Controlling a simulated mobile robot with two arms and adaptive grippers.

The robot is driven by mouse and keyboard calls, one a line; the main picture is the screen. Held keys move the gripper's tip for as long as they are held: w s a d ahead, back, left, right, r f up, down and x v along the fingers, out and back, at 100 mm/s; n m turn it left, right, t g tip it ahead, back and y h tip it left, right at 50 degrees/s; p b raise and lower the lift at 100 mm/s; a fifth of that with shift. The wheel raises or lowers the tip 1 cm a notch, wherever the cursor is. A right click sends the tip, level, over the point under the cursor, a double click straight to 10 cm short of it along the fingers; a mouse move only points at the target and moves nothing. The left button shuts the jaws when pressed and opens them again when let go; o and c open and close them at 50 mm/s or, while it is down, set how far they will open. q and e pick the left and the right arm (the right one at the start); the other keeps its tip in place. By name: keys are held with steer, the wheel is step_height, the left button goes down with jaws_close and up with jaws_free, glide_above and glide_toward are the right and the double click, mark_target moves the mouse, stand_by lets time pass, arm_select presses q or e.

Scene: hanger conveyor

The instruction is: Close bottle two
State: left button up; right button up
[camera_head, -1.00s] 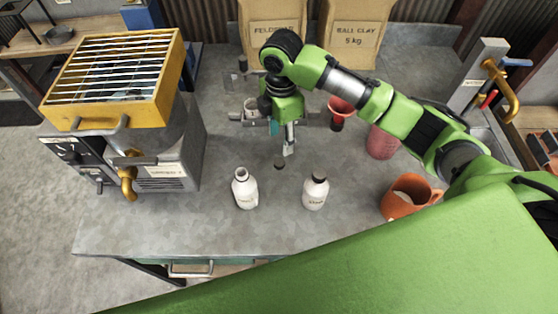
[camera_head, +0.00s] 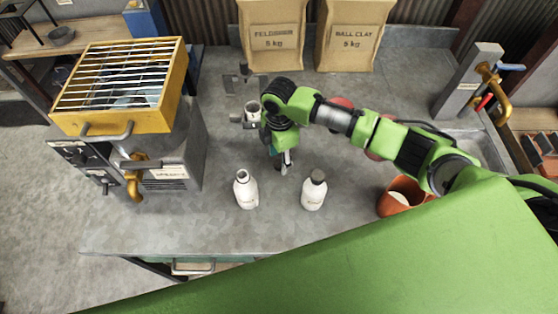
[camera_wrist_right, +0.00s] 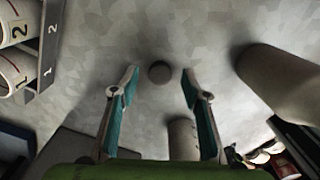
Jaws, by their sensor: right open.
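A white bottle (camera_head: 246,190) stands upright and open-necked on the grey workbench (camera_head: 180,228). A second white bottle (camera_head: 314,191), with a dark cap on it, stands upright to its right. Their labels are too small to read. My right gripper (camera_head: 284,165) is open and points down at the bench just behind the gap between the bottles. In the right wrist view, a small dark round cap (camera_wrist_right: 159,72) lies on the bench between the two spread fingertips, touching neither. In the head view the gripper hides it. My left gripper is not in view.
A yellow-topped grill unit (camera_head: 118,90) stands at the left. Reddish containers (camera_head: 340,103) are partly behind my right arm. Two paper sacks (camera_head: 275,38) stand at the back. The bench front is clear.

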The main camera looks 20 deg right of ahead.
steer(key=shift+f, duration=0.65)
steer(key=c, duration=0.8)
steer(key=shift+o, duration=0.2)
steer(key=shift+r, duration=0.1)
steer(key=shift+r, duration=0.5)
steer(key=s+a+r+b, duration=0.1)
steer(key=s+r+b, duration=0.2)
steer(key=s+r, duration=0.9)
steer(key=shift+s+b, duration=0.4)
steer(key=shift+s, duration=0.6)
